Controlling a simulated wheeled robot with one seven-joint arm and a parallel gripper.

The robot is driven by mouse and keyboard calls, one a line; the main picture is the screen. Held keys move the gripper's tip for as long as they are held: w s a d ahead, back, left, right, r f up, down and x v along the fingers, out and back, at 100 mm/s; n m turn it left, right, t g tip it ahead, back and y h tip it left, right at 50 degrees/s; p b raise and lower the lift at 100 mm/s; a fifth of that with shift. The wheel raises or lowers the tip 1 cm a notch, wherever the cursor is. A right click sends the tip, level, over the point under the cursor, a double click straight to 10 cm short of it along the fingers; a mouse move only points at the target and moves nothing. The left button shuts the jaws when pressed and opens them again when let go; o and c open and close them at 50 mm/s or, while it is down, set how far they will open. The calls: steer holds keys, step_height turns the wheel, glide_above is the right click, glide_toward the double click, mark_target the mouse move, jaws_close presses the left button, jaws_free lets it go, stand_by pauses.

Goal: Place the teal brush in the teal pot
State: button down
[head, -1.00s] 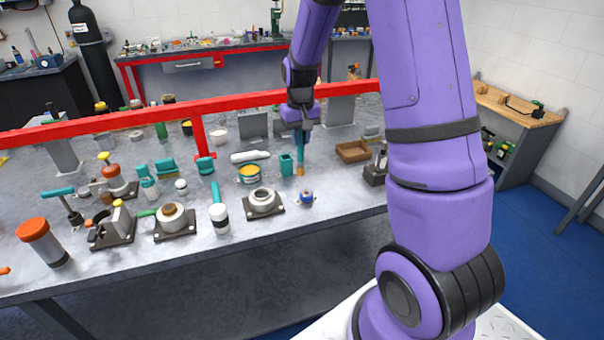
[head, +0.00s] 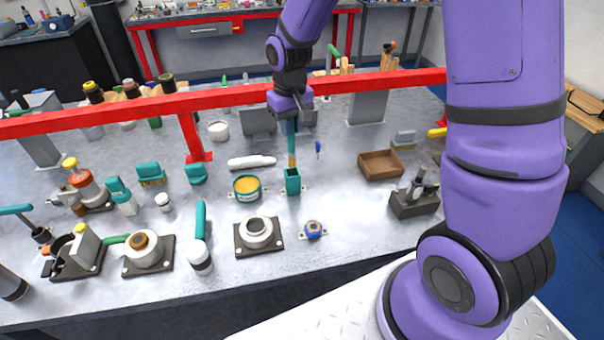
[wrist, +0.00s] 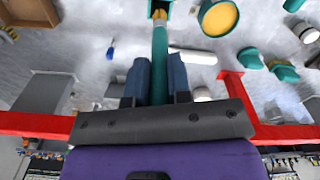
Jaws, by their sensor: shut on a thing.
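My gripper (head: 290,112) is shut on the teal brush (head: 291,142), which hangs nearly upright with its orange-tan bristles down. The teal pot (head: 292,182) is a small square open-topped container on the grey bench. The bristle end lines up with the pot's mouth in the head view. In the wrist view the brush (wrist: 159,55) runs between the two blue-grey fingers (wrist: 159,80), and its bristles overlap the dark opening of the pot (wrist: 153,12) at the top edge. I cannot tell whether the tip is just above the rim or slightly inside.
A tin with yellow contents (head: 247,187) stands just left of the pot. A blue round item (head: 314,229) and a metal ring on a dark plate (head: 258,234) are in front. A brown tray (head: 381,165) lies to the right. A red rail (head: 225,97) crosses behind.

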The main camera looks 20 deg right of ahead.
mark_target(292, 151)
step_height(292, 151, down, 10)
steer(key=shift+r, duration=0.1)
stand_by(0.4)
steer(key=c, duration=1.1)
jaws_free()
steer(key=shift+o, duration=0.2)
steer(key=shift+w, duration=0.1)
step_height(292, 151, up, 11)
steer(key=shift+r, duration=0.1)
steer(key=s+d+r+t, duration=0.35)
steer(key=s+r, duration=0.75)
steer(key=r, duration=0.5)
steer(key=s+d+r+t, duration=0.1)
steer(key=s+r, duration=0.2)
steer(key=s, duration=0.4)
steer(key=s+d+r+m, duration=0.1)
steer(key=s+d+r, duration=0.1)
steer(key=s, duration=0.6)
steer(key=shift+d+r+t, duration=0.2)
steer(key=shift+r+t, duration=0.15)
steer(key=shift+r, duration=0.15)
